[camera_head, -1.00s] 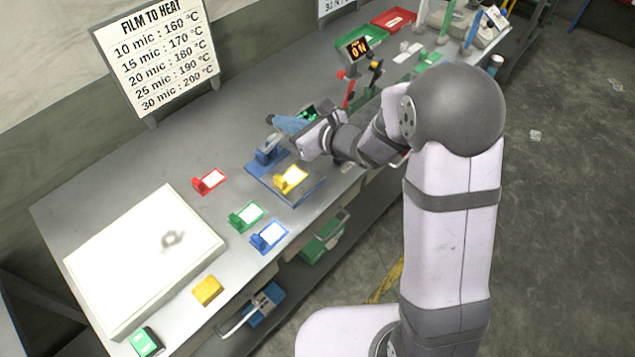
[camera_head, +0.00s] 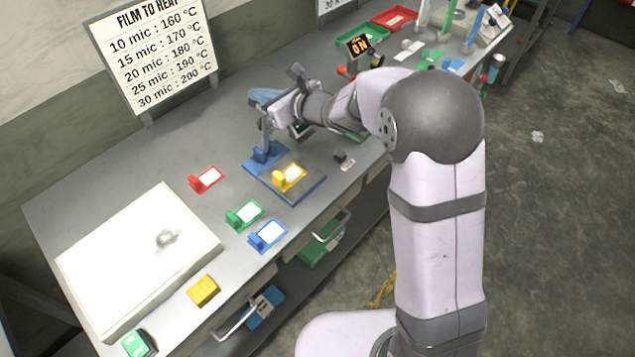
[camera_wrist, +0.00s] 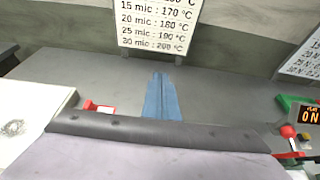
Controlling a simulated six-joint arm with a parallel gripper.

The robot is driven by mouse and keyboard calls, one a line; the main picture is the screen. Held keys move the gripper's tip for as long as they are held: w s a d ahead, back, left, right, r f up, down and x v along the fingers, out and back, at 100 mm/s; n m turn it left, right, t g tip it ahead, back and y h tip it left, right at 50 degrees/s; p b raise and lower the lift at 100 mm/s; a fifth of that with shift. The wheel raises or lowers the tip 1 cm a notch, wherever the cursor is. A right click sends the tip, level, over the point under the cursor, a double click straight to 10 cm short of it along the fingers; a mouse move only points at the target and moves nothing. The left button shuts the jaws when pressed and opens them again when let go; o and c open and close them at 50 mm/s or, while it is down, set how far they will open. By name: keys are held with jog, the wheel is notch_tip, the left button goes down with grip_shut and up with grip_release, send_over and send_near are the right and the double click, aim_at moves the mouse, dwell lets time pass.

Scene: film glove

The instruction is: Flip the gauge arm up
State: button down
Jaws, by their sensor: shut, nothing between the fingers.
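The gauge has a flat blue base (camera_head: 312,190) and a blue hinge block (camera_head: 265,153) at its back left corner. Its arm (camera_head: 264,130) appears as a thin blue-grey piece standing roughly upright from the block. A yellow holder with a pale card (camera_head: 289,177) lies on the base. My gripper (camera_head: 256,95) is above and behind the gauge, its blue fingers shut and empty, pointing left. I cannot tell whether it touches the arm's top. The wrist view shows the shut fingers (camera_wrist: 161,96) over the grey bench; the gauge is hidden there.
Red (camera_head: 206,179), green (camera_head: 243,215) and blue (camera_head: 267,236) card holders lie left and front of the gauge. A large white box (camera_head: 125,260) fills the bench's left. The film-to-heat sign (camera_head: 152,55) stands behind. A lit display (camera_head: 358,46) and levers stand at right.

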jog(key=s+d+r+p, duration=0.3)
jog(key=r+p, duration=0.2)
jog(key=r, duration=0.4)
dwell(0.3)
dwell(0.4)
jog(key=s+d+f+n+g+h, duration=0.3)
jog(key=s+f+n+g, duration=0.5)
jog(key=s+f+n, duration=0.8)
jog(key=s+d+f+n+g+h+b, duration=0.1)
jog(key=s+d+f+n+g+h, duration=0.1)
jog(key=s+d+n+h, duration=0.5)
jog(key=shift+s+d+n, duration=2)
jog(key=shift+s+d, duration=2)
jog(key=shift+d, duration=2.05)
